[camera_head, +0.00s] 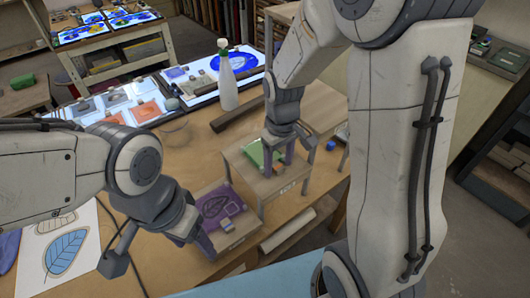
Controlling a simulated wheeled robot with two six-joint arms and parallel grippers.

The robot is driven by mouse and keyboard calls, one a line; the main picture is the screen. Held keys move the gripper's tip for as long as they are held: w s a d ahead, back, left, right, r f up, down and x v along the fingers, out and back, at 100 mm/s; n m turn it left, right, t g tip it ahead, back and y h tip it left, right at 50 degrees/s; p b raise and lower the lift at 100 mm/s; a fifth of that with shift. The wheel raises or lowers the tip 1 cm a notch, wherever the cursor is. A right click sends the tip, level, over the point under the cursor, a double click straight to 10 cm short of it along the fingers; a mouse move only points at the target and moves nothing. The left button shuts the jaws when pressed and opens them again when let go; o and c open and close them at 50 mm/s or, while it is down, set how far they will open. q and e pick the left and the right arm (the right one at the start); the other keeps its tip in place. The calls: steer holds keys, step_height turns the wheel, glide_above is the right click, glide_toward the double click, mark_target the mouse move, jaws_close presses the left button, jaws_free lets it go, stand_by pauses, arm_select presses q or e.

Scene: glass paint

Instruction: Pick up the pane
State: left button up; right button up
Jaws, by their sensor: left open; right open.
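A green pane (253,152) lies on top of a small wooden stand (268,190) near the middle of the bench. My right gripper (279,158) reaches down at the pane's right side with its fingers apart; the gripper hides part of the pane, and I cannot tell whether they touch. A purple pane (214,204) with a dark leaf-like outline lies on a low wooden box (235,236) to the left and nearer. My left gripper (196,240) is open beside the left edge of that box, with nothing visible in it.
A white spray bottle (227,85) stands behind the stand. A wooden bar (238,117) lies before it. Light panels with orange and blue pieces (145,108) lie at the back left. A leaf drawing (62,250) lies at the left. A blue cap (342,131) sits right of the stand.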

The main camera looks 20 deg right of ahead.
jaws_close()
step_height(320, 180, up, 13)
steer(key=p, duration=0.1)
stand_by(0.9)
